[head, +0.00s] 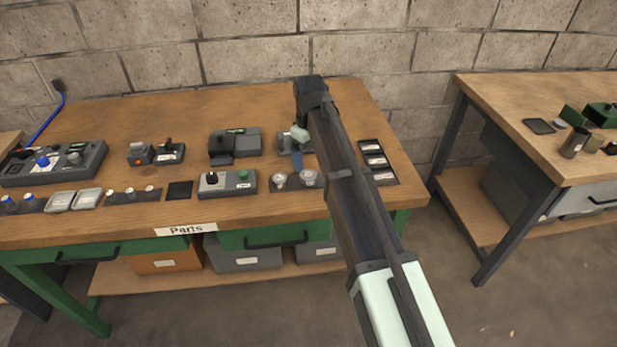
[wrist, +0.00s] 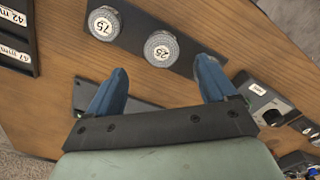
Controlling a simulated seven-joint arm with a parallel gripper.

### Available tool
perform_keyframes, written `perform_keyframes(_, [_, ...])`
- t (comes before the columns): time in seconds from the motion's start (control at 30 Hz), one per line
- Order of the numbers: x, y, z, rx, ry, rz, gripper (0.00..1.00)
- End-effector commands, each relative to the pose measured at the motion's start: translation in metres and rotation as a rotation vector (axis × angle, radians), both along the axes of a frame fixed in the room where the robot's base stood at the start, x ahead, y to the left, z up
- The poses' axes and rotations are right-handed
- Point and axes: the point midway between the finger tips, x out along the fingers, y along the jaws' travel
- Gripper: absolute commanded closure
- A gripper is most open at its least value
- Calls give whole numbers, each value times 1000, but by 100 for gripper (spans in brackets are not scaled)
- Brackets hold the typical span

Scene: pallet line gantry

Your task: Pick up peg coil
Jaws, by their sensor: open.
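No part is clearly marked as the peg coil. Two round, ridged silver pieces sit on a dark strip: one labelled 75 (wrist: 103,23), the other labelled 25 (wrist: 161,49). In the head view they show near the front of the table as the left one (head: 279,181) and the right one (head: 309,178). My gripper (wrist: 160,88) is open with blue fingers apart and nothing seen between them.
A black label tray (head: 375,161) stands to the right of the pieces. A grey box with a knob and green button (head: 227,184) stands to the left. A dark grey device (head: 235,143) is behind it. Another table (head: 560,160) stands at the far right. The table's rear is bare.

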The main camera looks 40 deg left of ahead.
Motion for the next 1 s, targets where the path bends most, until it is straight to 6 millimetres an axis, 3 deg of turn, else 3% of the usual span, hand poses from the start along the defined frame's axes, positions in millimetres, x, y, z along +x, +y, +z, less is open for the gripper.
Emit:
perform_keyframes(0.37, [-1,0,-20,-1,0,0,15])
perform_keyframes(0.7, [-3,0,-61,-1,0,0,15])
perform_keyframes(1.0, [-2,0,-64,0,0,0,17])
